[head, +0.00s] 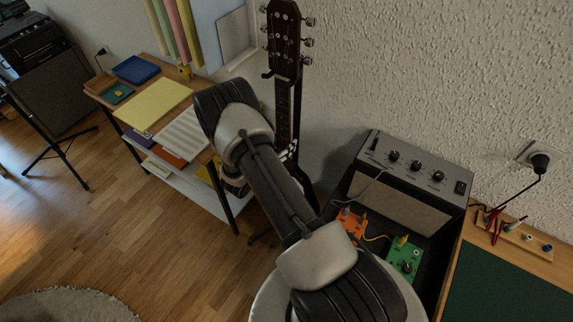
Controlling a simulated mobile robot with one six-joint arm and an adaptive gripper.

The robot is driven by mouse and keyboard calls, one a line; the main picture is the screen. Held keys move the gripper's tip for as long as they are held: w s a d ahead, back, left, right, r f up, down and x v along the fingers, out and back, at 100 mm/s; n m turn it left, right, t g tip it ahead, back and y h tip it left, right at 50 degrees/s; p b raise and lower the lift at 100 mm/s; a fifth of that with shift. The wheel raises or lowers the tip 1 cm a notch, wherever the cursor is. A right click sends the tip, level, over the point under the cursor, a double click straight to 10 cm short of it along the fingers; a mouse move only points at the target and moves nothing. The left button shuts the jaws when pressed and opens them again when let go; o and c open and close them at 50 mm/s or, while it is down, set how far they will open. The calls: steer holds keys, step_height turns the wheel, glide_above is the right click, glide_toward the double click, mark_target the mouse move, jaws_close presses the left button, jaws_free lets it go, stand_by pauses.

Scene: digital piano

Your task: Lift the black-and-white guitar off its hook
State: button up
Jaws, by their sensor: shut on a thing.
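The guitar stands upright against the white textured wall in the head view. Its dark headstock (285,35) with silver tuning pegs is at the top, and its neck (283,108) runs down below. A dark hook prong (267,74) shows beside the base of the headstock. I cannot tell whether the guitar rests on it. My arm crosses in front of the guitar and hides most of its body; only a dark edge shows right of the arm. My wrist is close to the lower neck. My gripper's fingers are hidden behind my arm.
A grey amplifier (415,165) stands right of the guitar, with orange (351,222) and green (404,259) pedals in front. A wooden shelf desk (205,155) with papers stands at left. A green-topped table (515,280) is at right. Wooden floor (130,235) is open at lower left.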

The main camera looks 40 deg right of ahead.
jaws_close()
steer(key=shift+w+d+r, duration=0.1)
steer(key=shift+w+r, duration=0.15)
steer(key=shift+r, duration=0.2)
steer(key=shift+r+p, duration=0.7)
steer(key=shift+r, duration=0.2)
steer(key=s+a, duration=0.4)
steer(key=a, duration=0.7)
steer(key=shift+a+p, duration=0.2)
steer(key=shift+p, duration=0.1)
stand_by(0.8)
